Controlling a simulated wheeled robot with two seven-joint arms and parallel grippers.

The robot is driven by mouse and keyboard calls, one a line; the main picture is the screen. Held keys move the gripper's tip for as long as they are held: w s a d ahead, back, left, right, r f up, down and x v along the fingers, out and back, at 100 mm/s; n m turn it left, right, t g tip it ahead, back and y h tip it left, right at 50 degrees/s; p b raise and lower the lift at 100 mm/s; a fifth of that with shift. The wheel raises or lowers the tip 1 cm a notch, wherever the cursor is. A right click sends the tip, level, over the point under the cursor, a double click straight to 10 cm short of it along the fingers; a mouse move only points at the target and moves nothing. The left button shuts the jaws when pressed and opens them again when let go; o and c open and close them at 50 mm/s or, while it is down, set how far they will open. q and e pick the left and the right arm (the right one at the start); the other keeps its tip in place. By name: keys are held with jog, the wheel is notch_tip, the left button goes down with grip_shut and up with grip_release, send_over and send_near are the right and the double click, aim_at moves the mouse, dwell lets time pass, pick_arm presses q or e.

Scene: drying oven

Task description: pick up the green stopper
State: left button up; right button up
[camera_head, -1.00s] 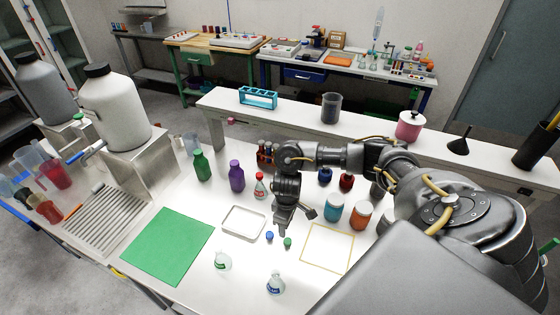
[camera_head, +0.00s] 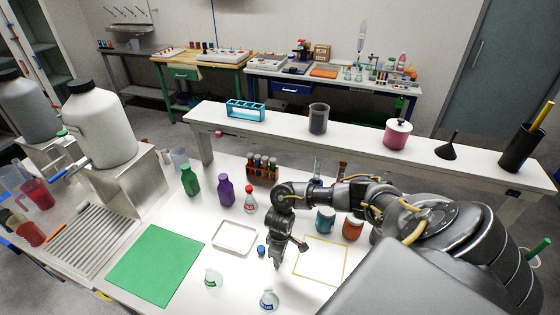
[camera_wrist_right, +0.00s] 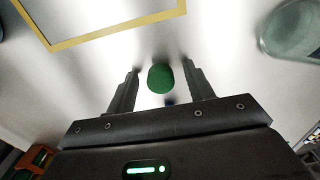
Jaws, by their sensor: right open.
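The green stopper (camera_wrist_right: 160,79) is a small, round-topped piece on the white table. In the right wrist view it shows between the two fingertips of my open right gripper (camera_wrist_right: 160,70), with a gap on either side. Nothing is held. In the head view my right gripper (camera_head: 277,262) points down at the table and hides the green stopper. A blue stopper (camera_head: 261,250) sits just left of the gripper. My left gripper is not in view.
A white tray (camera_head: 234,252) lies to the left, and a yellow-framed square (camera_head: 346,262) to the right. Two small flasks (camera_head: 213,279) (camera_head: 269,299) stand in front. Bottles and a tube rack (camera_head: 262,171) stand behind. A green mat (camera_head: 157,262) lies further left.

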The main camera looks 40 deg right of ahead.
jog(key=shift+f, duration=0.1)
jog(key=c, duration=1)
jog(key=shift+r, duration=0.35)
notch_tip(320, 180, up, 2)
jog(key=shift+w+r+b, duration=0.1)
jog(key=shift+b, duration=0.2)
jog(key=shift+s+a+r+p, duration=0.6)
jog(key=shift+s+a+r, duration=0.35)
jog(key=shift+a+r, duration=1)
jog(key=shift+s+a+r+p, duration=0.65)
jog(key=shift+s+a+r, duration=0.55)
jog(key=shift+a, duration=1.15)
jog(key=shift+s+a+r+p, duration=0.6)
jog(key=shift+s+a+r, duration=0.15)
jog(key=shift+a+r, duration=1.3)
